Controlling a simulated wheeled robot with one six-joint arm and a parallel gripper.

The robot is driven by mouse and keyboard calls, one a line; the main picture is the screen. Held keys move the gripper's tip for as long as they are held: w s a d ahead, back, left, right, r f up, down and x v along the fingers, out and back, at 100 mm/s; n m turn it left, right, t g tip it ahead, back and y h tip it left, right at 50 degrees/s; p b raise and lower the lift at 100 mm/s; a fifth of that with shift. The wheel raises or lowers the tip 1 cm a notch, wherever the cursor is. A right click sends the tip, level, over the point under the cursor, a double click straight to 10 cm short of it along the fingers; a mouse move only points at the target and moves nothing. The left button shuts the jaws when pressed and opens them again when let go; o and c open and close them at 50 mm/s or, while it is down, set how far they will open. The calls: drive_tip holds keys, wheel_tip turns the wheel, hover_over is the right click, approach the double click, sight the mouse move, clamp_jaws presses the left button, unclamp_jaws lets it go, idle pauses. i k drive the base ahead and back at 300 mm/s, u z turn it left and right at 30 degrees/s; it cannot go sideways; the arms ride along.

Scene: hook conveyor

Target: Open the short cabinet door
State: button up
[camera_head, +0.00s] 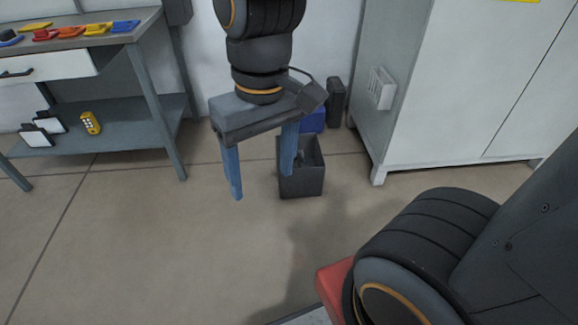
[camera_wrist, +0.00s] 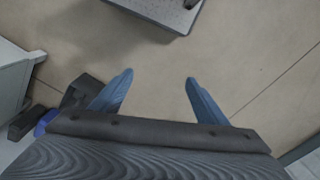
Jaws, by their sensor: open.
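A pale grey-white cabinet (camera_head: 471,85) stands on short feet at the right of the head view. Its top is cut off, so I cannot tell its height. A thin dark vertical seam runs down its front, and no handle shows clearly. The cabinet's lower corner seems to show at the left edge of the wrist view (camera_wrist: 12,78). My gripper (camera_head: 262,185) hangs left of the cabinet, well apart from it, with its blue fingers spread and pointing down. In the wrist view the gripper (camera_wrist: 159,77) has only bare floor between its fingertips.
A dark bin (camera_head: 301,182) stands on the floor behind my gripper, near a blue object (camera_head: 312,122). A workbench (camera_head: 150,90) with coloured items and a drawer stands at the left. Floor before the cabinet is partly clear.

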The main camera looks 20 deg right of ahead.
sight(474, 60)
drive_tip(key=z, duration=1.4)
drive_tip(key=i, duration=0.8)
drive_tip(key=z, duration=0.4)
